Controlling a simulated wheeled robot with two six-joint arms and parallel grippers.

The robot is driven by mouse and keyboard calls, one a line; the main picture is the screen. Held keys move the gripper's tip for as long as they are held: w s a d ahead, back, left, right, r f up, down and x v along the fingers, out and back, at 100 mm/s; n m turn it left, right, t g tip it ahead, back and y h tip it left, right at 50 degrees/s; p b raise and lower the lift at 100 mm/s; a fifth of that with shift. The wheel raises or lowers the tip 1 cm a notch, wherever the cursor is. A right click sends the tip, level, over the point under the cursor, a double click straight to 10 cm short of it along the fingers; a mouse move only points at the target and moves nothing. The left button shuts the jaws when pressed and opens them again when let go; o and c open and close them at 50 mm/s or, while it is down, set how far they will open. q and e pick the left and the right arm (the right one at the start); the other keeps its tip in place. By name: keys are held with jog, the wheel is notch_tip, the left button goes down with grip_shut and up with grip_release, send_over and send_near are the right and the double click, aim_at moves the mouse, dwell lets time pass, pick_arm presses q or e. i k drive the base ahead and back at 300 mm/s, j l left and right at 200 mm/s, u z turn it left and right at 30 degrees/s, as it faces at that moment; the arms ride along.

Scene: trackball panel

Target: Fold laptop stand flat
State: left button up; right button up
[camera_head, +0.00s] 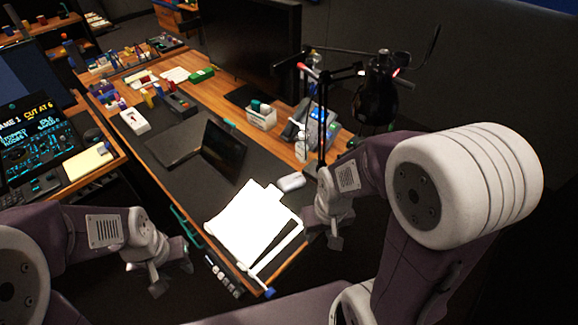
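A bright white laptop stand (245,225) stands at the near right corner of the desk. Its broad plate looks tilted up, with thin white bars showing at its lower right side. The glare hides its hinges. My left gripper (170,277) is off the desk's near edge, to the left of the stand and apart from it. Its fingers look spread and empty. My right gripper (322,240) is just right of the stand, close to its right bars. Its fingers look apart, with nothing seen between them; I cannot tell if it touches the stand.
A dark laptop-like device (222,147) sits on the black mat behind the stand. A white mouse-like object (291,182) and a lamp's black pole (322,120) are close behind my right gripper. A green handle (186,225) is at the near edge. The mat's middle is clear.

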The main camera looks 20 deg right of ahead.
aim_at(252, 219)
jog(key=l+u, duration=0.25)
jog(key=l, duration=0.4)
jog(key=l+u, duration=0.3)
jog(key=l, duration=0.3)
